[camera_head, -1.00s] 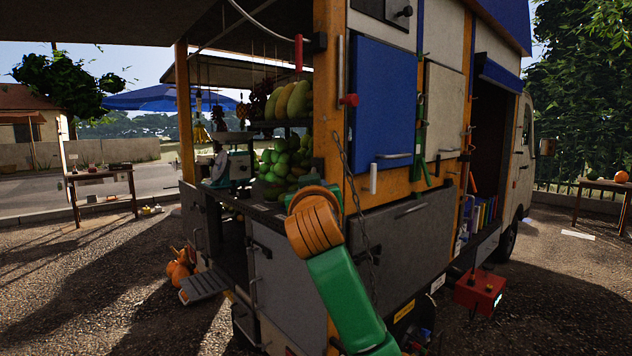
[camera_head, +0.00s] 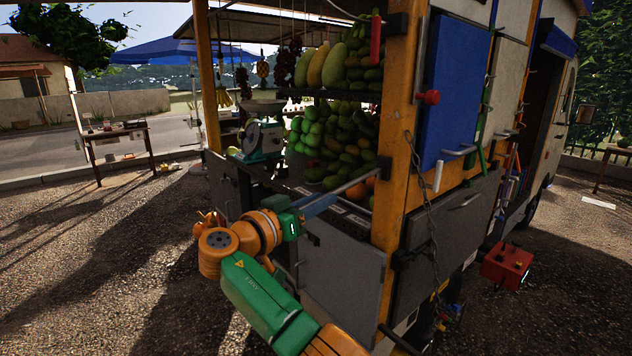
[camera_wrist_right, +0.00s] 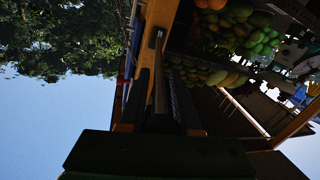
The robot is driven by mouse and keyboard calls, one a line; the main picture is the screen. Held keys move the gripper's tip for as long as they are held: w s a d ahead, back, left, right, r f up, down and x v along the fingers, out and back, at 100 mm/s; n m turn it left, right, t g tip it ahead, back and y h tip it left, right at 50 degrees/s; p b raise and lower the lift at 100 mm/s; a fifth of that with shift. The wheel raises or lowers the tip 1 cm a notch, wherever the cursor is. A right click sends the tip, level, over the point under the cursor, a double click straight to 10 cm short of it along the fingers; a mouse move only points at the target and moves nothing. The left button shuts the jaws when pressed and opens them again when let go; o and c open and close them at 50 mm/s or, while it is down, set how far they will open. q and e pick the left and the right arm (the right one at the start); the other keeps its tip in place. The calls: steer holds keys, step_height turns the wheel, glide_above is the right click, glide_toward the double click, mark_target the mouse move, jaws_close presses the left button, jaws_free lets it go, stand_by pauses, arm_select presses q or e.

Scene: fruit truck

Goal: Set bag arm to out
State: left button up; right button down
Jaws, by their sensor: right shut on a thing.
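A thin metal rod (camera_head: 358,181), which looks like the bag arm, juts left from a dark bracket on the orange corner post (camera_head: 397,120) of the truck. My right gripper (camera_head: 326,201) comes in from the left and is shut on the free end of this rod. In the right wrist view, the rod (camera_wrist_right: 159,75) runs away from between my right gripper's dark fingers (camera_wrist_right: 160,118) toward the orange post. The fingertips themselves are dark there. My left gripper is not in view.
Fruit piles (camera_head: 345,135) and a scale (camera_head: 262,140) stand on the counter behind the rod. A grey panel (camera_head: 340,265) is below it. A chain (camera_head: 425,210) hangs right of the post. Open gravel lies to the left.

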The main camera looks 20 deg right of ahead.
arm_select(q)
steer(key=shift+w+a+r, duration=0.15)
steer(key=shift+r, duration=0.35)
arm_select(e)
steer(key=shift+w+g, duration=0.15)
steer(key=shift+g, duration=0.15)
steer(key=c, duration=1)
jaws_free()
steer(key=shift+o, duration=0.8)
steer(key=shift+d, duration=0.2)
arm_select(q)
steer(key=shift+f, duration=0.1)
arm_select(e)
steer(key=shift+f, duration=0.1)
